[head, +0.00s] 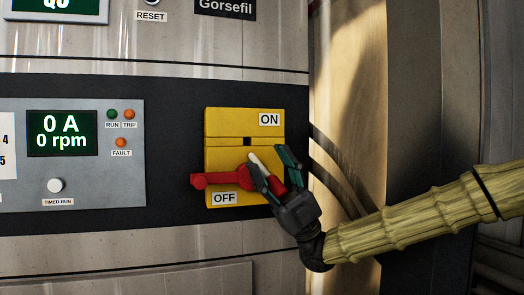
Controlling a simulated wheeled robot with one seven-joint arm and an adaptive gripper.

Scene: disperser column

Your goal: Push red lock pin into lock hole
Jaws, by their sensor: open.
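A yellow switch box (221,127) carries an ON label at its top right and an OFF label at its bottom left. A red handle (222,179) lies across its lower half, with its end sticking out past the box's left edge. I cannot tell the red lock pin apart from this handle. A small dark square hole (247,141) sits near the box's middle and may be the lock hole. A pale tip (256,160) points up towards it. My gripper (272,164) is open in front of the box's right half, fingers spread around red parts. Contact is unclear; it hides part of the handle.
A grey control panel (90,180) with a green display and a white TIMED RUN button is left of the box. Dark cables (340,175) curve behind my arm on the right. The dark panel strip below the box is clear.

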